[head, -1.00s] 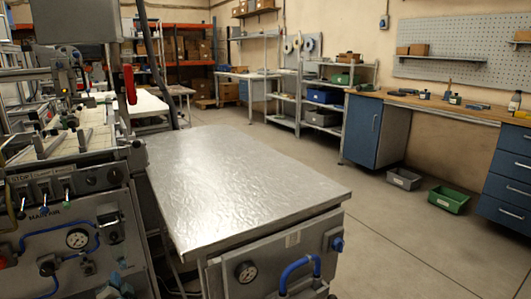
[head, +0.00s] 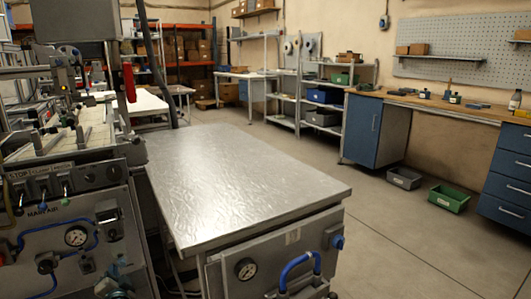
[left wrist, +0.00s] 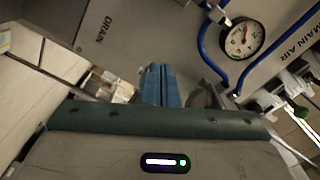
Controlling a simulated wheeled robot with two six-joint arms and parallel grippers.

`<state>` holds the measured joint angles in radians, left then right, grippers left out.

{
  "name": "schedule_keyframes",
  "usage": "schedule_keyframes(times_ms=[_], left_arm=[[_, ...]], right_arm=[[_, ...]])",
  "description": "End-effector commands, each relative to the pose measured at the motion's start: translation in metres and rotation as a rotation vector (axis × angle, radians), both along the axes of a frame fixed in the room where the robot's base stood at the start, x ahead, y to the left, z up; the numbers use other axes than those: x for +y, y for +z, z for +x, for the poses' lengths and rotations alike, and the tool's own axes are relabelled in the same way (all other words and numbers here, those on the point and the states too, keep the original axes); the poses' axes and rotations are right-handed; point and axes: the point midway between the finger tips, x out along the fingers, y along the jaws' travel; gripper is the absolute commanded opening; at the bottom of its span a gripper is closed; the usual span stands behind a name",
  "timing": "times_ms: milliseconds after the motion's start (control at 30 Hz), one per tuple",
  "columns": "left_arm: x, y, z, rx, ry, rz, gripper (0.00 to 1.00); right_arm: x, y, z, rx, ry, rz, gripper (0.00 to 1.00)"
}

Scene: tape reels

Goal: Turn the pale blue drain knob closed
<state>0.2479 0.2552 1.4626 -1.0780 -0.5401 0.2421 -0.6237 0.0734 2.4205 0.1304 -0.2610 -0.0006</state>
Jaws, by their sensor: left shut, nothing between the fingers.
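My right gripper is not in view.
A round gauge (left wrist: 243,38) with blue hoses (left wrist: 207,50) stands beside the fingers in the left wrist view.

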Motion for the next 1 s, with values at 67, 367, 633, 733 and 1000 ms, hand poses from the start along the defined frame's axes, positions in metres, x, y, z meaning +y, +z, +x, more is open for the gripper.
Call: schedule_keyframes(times_ms=[67,367,633,733,1000], left_arm=[[-0.0001,0.0000,0.0000,0.000,0.000,0.000,0.00],[-0.0025,0.0002,0.0014,-0.001,0.000,-0.001,0.00],[-0.0050,0.0009,0.0030,-0.001,-0.001,-0.001,0.00],[-0.0050,0.0012,0.0031,-0.002,-0.002,-0.001,0.00],[-0.0052,0.0018,0.0032,-0.003,-0.002,0.000,0.00]], right_arm=[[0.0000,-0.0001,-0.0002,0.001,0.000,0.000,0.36],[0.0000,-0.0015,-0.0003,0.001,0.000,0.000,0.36],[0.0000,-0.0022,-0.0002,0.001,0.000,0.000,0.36],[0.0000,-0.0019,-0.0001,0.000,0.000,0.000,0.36],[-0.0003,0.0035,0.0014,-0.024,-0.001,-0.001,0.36]])
